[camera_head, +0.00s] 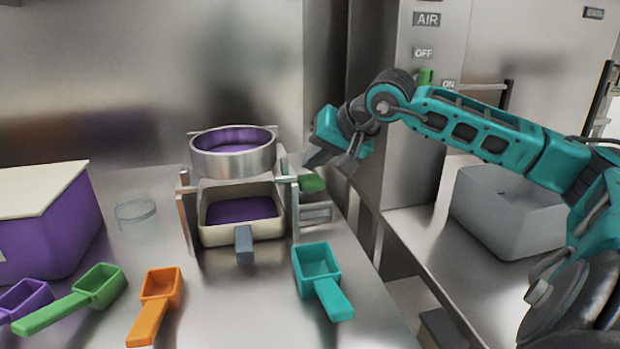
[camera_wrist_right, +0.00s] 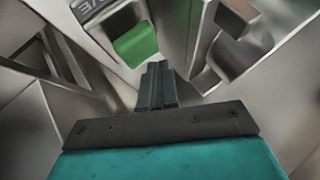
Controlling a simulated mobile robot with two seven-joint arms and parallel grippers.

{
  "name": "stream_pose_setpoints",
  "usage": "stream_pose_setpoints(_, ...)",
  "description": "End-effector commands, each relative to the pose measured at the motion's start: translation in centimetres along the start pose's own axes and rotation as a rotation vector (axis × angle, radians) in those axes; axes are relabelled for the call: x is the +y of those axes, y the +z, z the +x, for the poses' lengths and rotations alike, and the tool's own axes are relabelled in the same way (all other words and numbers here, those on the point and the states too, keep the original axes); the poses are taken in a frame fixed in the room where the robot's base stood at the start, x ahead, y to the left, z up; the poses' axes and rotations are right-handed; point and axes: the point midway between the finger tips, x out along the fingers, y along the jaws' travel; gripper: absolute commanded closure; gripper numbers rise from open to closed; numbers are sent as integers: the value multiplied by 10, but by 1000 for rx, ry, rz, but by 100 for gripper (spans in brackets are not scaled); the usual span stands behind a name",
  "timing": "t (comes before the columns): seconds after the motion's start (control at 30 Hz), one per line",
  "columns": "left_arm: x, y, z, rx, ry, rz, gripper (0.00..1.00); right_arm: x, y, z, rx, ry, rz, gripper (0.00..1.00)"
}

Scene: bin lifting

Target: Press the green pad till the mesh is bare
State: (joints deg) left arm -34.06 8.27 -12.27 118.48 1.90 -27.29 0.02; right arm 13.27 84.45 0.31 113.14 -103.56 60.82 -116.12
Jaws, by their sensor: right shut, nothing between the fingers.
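The green pad (camera_head: 312,183) sticks out from the right side of the sieve stand. It also shows in the right wrist view (camera_wrist_right: 136,42), ahead and slightly left of my fingertips. My right gripper (camera_head: 322,161) is shut and empty, close above the pad; a small gap seems to separate them. Its closed fingers show in the wrist view (camera_wrist_right: 157,75). The round metal sieve (camera_head: 233,164) sits on the stand with purple powder (camera_head: 235,146) inside. The powder hides the mesh. A cream pan (camera_head: 240,234) below holds purple powder too. My left gripper is not in view.
A teal scoop (camera_head: 318,262), an orange scoop (camera_head: 161,287), a green scoop (camera_head: 97,287) and a purple scoop (camera_head: 27,296) lie in front. A purple bin (camera_head: 52,229) stands left. A clear dish (camera_head: 136,211) is behind. A grey bin (camera_head: 500,217) stands right, beyond a gap.

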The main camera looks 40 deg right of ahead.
Motion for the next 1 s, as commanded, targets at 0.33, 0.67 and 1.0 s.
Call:
stream_pose_setpoints(0.33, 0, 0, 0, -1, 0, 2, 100, 0, 0, 0, 0, 0, 0, 100)
stream_pose_setpoints(0.67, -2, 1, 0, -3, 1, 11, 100, 0, 0, 0, 0, 0, 0, 100)
stream_pose_setpoints(1.0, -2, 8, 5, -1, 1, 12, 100, 4, 4, 6, 0, 0, 0, 100)
